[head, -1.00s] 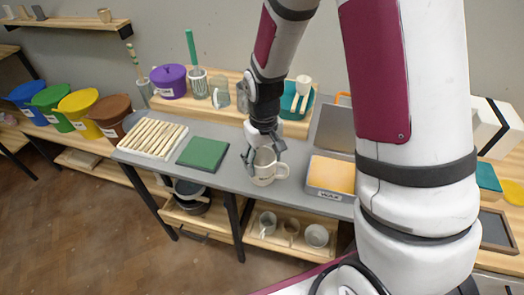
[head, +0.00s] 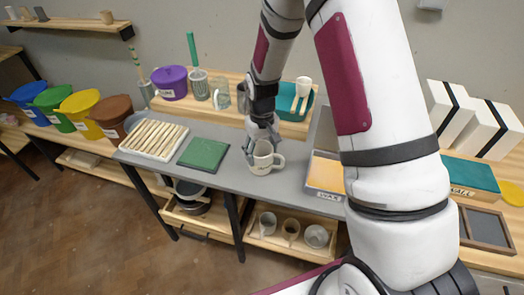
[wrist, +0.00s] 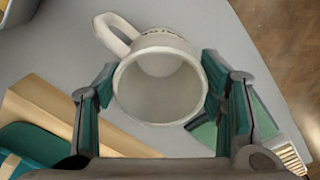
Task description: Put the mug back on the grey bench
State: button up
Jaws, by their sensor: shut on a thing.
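The cream mug (head: 262,158) is upright over the middle of the grey bench (head: 235,178), its handle to the right in the head view. My gripper (head: 260,146) reaches down from above and is shut on the mug, one finger on each side. In the wrist view the mug (wrist: 160,85) shows its open, empty mouth between my gripper's two fingers (wrist: 160,92), with its handle at the upper left. Its base is close to the bench top; I cannot tell whether it touches.
On the bench, a green mat (head: 203,154) and a rack of pale rods (head: 153,138) lie left of the mug. An orange-topped wax tray (head: 325,173) stands to the right. A raised wooden shelf (head: 222,111) with jars runs behind. Bare bench surrounds the mug.

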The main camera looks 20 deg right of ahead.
jog(key=shift+f, duration=0.1)
jog(key=o, duration=1.5)
jog(key=s+r+t+b, duration=0.1)
jog(key=s+r, duration=0.1)
jog(key=r, duration=0.8)
jog(key=s+r, duration=0.2)
jog(key=r, duration=0.9)
jog(key=s+r+t, duration=0.1)
jog(key=s+r, duration=0.2)
jog(key=s, duration=0.4)
jog(key=s+r+m+t, duration=0.1)
jog(key=s+r, duration=0.3)
jog(key=s, duration=0.3)
jog(key=s+r+t, duration=0.2)
jog(key=s+r, duration=0.1)
jog(key=s, duration=0.4)
jog(key=shift+s+r+m, duration=0.15)
jog(key=shift+s+m, duration=0.15)
jog(key=shift+m, duration=0.1)
